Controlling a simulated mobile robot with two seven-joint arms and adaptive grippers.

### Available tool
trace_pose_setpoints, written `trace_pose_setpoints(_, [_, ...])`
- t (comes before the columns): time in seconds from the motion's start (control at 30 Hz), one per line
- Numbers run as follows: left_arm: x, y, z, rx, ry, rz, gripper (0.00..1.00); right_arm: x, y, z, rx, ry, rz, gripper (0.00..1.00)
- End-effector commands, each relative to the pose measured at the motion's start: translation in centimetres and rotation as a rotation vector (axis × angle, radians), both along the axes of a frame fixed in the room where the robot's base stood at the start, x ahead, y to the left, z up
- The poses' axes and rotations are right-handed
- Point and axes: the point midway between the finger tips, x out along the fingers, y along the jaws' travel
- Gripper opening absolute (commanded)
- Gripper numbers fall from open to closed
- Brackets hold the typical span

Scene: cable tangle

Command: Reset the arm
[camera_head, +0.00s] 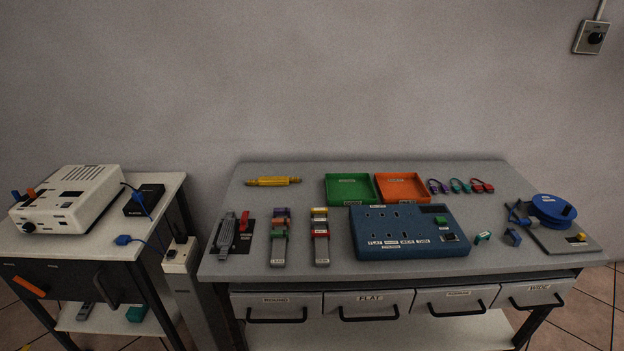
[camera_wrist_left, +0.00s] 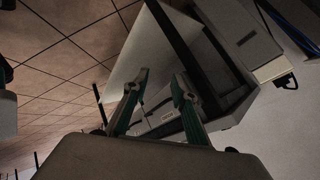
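Neither of my arms shows in the head view. In the left wrist view my left gripper (camera_wrist_left: 161,80) has its two teal-edged fingers apart with nothing between them. It points past the underside and legs of furniture, clear of any object.
A side cart (camera_head: 105,240) at left carries a white device (camera_head: 68,199) and a black box (camera_head: 144,199). A blue cable reel (camera_head: 553,209) sits at the bench's right. Labelled drawers, including one marked round (camera_head: 277,306), line the front. Small connectors lie on the bench.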

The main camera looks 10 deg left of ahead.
Motion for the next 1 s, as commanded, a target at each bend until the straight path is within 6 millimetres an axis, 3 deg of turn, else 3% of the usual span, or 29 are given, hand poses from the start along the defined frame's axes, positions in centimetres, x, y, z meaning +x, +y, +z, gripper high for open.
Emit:
trace_pose_setpoints(0.17, [-0.7,-3.9,-0.9,-0.116,-0.001,0.088,0.26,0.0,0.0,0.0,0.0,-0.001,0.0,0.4])
trace_pose_setpoints(0.33, [-1.1,-9.0,-1.5,-0.264,-0.002,0.201,0.26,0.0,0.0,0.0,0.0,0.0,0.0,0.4])
trace_pose_setpoints(0.5, [-0.9,-14.4,-1.2,-0.422,-0.003,0.323,0.26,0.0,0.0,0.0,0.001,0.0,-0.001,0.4])
trace_pose_setpoints(0.6, [-0.6,-16.7,-0.9,-0.49,-0.003,0.374,0.26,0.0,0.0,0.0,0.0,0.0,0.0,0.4])
trace_pose_setpoints(0.8, [-0.2,-18.7,-0.4,-0.55,-0.003,0.421,0.26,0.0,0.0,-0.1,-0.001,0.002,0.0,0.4])
trace_pose_setpoints(1.0, [-0.2,-18.8,-0.4,-0.552,-0.004,0.422,0.26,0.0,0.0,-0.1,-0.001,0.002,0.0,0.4])
